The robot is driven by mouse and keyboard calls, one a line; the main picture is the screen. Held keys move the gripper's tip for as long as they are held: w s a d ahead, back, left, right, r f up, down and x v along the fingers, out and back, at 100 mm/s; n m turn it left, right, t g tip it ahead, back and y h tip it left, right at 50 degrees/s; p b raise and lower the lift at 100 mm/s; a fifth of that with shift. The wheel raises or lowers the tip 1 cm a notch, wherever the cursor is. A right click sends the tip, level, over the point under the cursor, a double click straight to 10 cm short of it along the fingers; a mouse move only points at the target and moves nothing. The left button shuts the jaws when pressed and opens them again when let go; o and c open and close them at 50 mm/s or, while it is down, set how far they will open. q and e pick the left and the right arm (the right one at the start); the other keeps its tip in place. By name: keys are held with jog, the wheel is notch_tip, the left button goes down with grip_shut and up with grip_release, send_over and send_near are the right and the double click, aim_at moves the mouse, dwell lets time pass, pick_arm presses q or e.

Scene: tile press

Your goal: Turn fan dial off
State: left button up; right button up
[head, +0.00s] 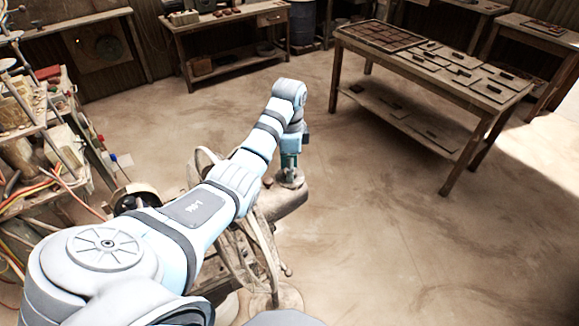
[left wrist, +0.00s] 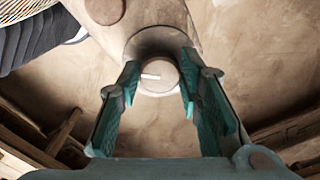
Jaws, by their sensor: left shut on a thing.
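The fan dial (left wrist: 160,84) is a round, dull grey-brown knob with a white pointer line across its face. It shows between the fingers in the left wrist view, with the pointer lying roughly level and toward the left. My left gripper (left wrist: 158,74), with teal fingers, is shut on the dial, one finger on each side. In the head view my left gripper (head: 290,168) reaches down onto the dusty fan housing (head: 283,203); the dial itself is hidden there by the fingers. My right gripper is in neither view.
The curved fan guard (head: 262,250) stands close under my left arm. A cluttered shelf (head: 45,140) is at the left. A table with tiles (head: 440,60) stands at the upper right and a workbench (head: 225,20) at the back. The floor between is clear.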

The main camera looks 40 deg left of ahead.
pick_arm(q)
jog(key=n, duration=0.7)
jog(key=shift+n, duration=0.4)
jog(key=n, duration=0.3)
jog(key=shift+n, duration=0.3)
jog(key=n, duration=0.3)
jog(key=shift+n, duration=0.4)
jog(key=n, duration=1.1)
jog(key=shift+f, duration=0.1)
